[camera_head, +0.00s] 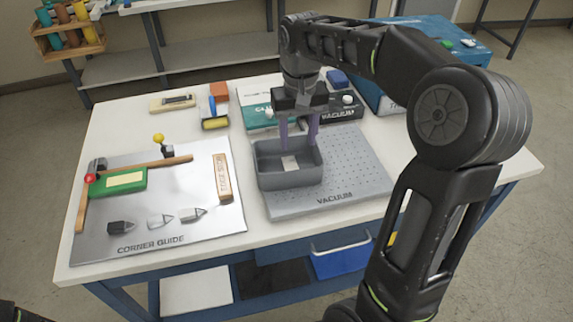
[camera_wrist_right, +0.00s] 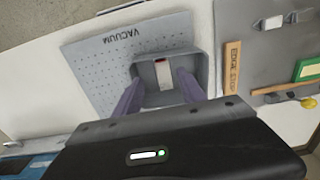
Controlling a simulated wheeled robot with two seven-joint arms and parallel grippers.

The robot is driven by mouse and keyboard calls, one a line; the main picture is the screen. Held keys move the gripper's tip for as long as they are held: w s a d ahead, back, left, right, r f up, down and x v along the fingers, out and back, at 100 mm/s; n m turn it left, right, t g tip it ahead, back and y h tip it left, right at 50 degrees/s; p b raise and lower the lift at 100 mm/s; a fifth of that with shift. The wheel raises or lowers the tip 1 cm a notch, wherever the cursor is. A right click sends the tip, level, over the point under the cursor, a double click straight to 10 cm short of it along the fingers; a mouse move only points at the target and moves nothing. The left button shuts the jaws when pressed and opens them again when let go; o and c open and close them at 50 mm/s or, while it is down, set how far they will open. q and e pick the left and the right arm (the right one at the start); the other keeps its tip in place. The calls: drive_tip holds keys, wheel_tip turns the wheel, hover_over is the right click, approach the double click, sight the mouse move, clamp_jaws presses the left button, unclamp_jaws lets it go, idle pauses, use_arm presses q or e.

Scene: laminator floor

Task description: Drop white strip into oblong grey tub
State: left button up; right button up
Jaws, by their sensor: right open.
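The oblong grey tub (camera_head: 291,180) stands on the left part of the perforated vacuum plate, and it also shows in the right wrist view (camera_wrist_right: 203,66). A small white strip (camera_head: 289,162) lies inside the tub. In the right wrist view the strip (camera_wrist_right: 164,78) has a red end and appears between my fingers. My right gripper (camera_head: 299,142) points down over the tub, its purple fingers apart on either side, with nothing held. The fingertips are at or just above the tub's opening; the exact height is unclear. My left gripper is out of view.
The vacuum plate (camera_head: 352,175) has bare room right of the tub. The corner guide plate (camera_head: 150,190) at left carries a green block (camera_head: 118,184), wooden bars and small grey pieces. Boxes stand behind the tub; a blue case (camera_head: 435,35) is at back right.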

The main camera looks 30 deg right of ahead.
wheel_tip(320, 180, up, 2)
drive_tip(key=shift+r, duration=0.1)
idle(0.9)
